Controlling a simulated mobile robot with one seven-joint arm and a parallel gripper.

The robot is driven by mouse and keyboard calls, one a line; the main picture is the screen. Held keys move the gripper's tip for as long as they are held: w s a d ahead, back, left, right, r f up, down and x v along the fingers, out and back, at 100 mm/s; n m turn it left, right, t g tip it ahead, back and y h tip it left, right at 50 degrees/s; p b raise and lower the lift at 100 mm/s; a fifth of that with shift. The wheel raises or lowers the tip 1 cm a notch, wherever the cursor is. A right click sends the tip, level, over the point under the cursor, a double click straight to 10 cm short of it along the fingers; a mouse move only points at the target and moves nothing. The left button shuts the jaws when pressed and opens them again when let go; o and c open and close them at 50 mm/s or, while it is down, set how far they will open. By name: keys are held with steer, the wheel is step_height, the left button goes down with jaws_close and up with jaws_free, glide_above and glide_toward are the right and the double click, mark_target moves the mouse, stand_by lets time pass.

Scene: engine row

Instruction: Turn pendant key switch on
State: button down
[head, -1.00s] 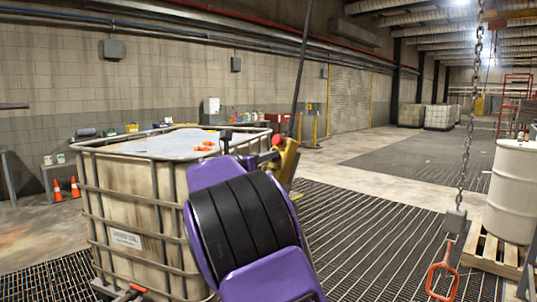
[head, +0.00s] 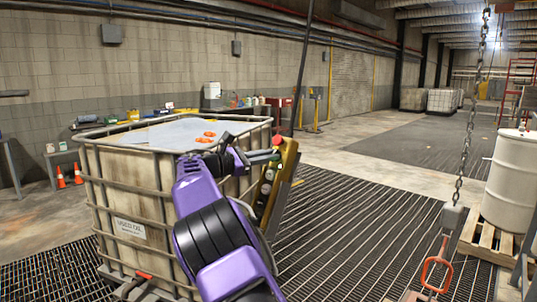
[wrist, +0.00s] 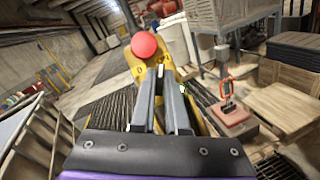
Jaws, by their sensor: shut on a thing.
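The yellow control pendant (head: 283,178) hangs beside the right side of the caged tank, with a red mushroom button (head: 277,141) at its top and small coloured controls on its face. In the wrist view the red button (wrist: 144,45) stands just beyond my fingers, with yellow pendant (wrist: 134,61) around it. My gripper (head: 268,157) reaches the pendant's upper face from the left. Its fingers (wrist: 160,72) are close together at the tips, shut on the key switch just below the red button.
The caged tank (head: 135,187) stands close to the left of my arm, with orange items on its top. A chain with a red hook (head: 436,270) hangs at the right, near a white drum (head: 510,185) on a pallet. Grating floor between is open.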

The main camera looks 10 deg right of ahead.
steer(key=shift+m, duration=0.3)
steer(key=c, duration=0.9)
jaws_free()
steer(key=shift+a, duration=0.1)
steer(key=v, duration=1.7)
steer(key=shift+a, duration=0.2)
